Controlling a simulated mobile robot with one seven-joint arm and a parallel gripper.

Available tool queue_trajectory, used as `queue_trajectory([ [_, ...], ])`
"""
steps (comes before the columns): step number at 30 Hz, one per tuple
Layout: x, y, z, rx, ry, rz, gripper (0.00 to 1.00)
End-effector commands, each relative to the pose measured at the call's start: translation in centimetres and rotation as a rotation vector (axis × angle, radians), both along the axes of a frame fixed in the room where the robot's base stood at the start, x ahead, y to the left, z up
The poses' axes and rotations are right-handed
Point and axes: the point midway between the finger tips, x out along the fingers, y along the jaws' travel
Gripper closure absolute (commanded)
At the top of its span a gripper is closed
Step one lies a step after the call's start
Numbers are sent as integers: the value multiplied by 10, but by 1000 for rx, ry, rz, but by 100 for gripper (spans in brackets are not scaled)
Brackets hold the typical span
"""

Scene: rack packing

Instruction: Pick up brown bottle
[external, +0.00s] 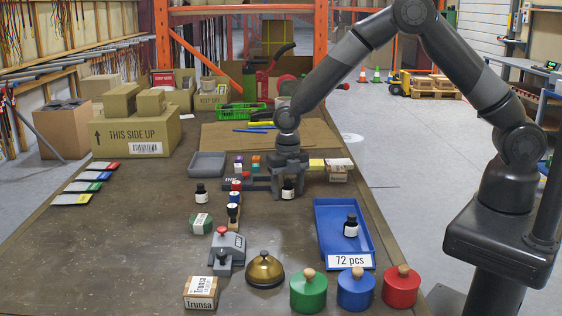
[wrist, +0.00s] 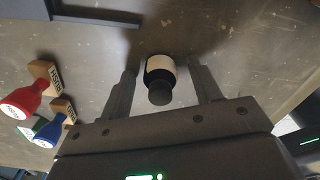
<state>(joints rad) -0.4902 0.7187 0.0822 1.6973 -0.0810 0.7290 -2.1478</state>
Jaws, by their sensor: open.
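A dark bottle (external: 288,190) with a white label and black cap stands upright on the table under my gripper (external: 288,184). In the wrist view my gripper (wrist: 161,76) is open, with one finger on each side of this bottle (wrist: 159,70). Gaps show between the bottle and both fingers. A similar dark bottle (external: 201,195) stands on the table to the left. Another (external: 351,227) stands in the blue tray (external: 325,239) at the right. The dark bottles look nearly black, so their brown colour is hard to tell.
Stamps with red (wrist: 21,102) and blue (wrist: 50,126) handles stand left of my gripper. A grey tray (external: 207,165) lies behind them. A brass bell (external: 265,271) and green (external: 308,292), blue (external: 356,289) and red (external: 401,287) lidded pots stand in front. The left table is mostly clear.

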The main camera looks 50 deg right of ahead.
Motion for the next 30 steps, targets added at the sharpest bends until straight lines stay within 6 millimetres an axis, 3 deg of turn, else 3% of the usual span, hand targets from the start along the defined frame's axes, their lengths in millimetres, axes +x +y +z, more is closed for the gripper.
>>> queue_trajectory([
  [19, 0, 0, 0, 0, 0, 0, 91],
  [30, 0, 0, 7, 1, -2, 0, 92],
])
